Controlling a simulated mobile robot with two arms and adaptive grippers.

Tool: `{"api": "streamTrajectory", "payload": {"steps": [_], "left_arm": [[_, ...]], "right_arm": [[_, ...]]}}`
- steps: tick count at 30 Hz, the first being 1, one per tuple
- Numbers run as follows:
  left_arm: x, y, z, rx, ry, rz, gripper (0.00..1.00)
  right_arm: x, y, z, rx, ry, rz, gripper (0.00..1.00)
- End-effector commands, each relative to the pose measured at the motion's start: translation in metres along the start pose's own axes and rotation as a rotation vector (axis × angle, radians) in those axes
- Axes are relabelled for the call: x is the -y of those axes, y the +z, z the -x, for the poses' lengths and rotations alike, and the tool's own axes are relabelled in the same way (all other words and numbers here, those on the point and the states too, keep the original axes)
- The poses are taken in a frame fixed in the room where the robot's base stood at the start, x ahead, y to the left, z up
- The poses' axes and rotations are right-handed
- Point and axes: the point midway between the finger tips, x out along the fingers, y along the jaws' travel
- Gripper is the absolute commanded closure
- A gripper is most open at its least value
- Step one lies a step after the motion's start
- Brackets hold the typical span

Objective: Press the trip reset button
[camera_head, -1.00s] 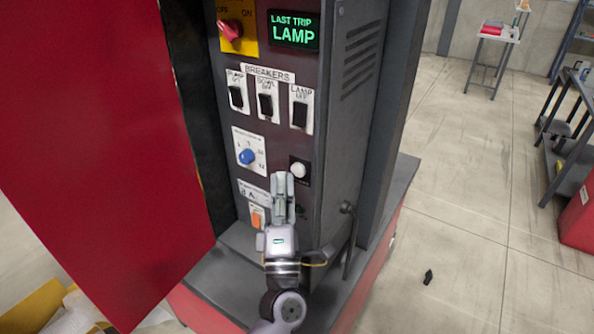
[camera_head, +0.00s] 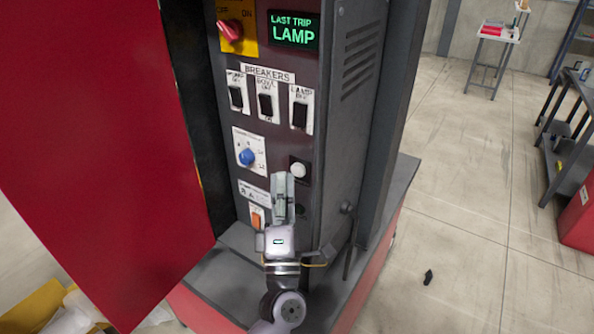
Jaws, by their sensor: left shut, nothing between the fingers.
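A round white button (camera_head: 298,170) sits on a small black plate on the dark control panel (camera_head: 275,140), below the lamp breaker. I take it for the trip reset button; its label is too small to read. My left gripper (camera_head: 283,178) is shut and empty. In the picture its fingertips lie just below and left of the white button. I cannot tell whether they touch it or the panel. The gripper hides part of the panel below the button. My right gripper is not in view.
Three breakers (camera_head: 265,106), a blue knob (camera_head: 247,157), a red switch (camera_head: 230,31) and a lit green "LAST TRIP LAMP" display (camera_head: 293,30) are on the panel. An orange switch (camera_head: 257,218) is beside my gripper. The red door (camera_head: 100,150) stands open at left.

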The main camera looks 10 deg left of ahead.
Motion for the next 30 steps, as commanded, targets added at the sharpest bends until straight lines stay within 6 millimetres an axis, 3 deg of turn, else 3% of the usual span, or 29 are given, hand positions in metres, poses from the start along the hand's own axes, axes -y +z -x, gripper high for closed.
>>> {"api": "streamTrajectory", "payload": {"steps": [30], "left_arm": [[0.0062, 0.0061, -0.0085, 0.0, 0.0, 0.0, 1.0]], "right_arm": [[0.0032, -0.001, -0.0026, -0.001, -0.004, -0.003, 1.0]]}}
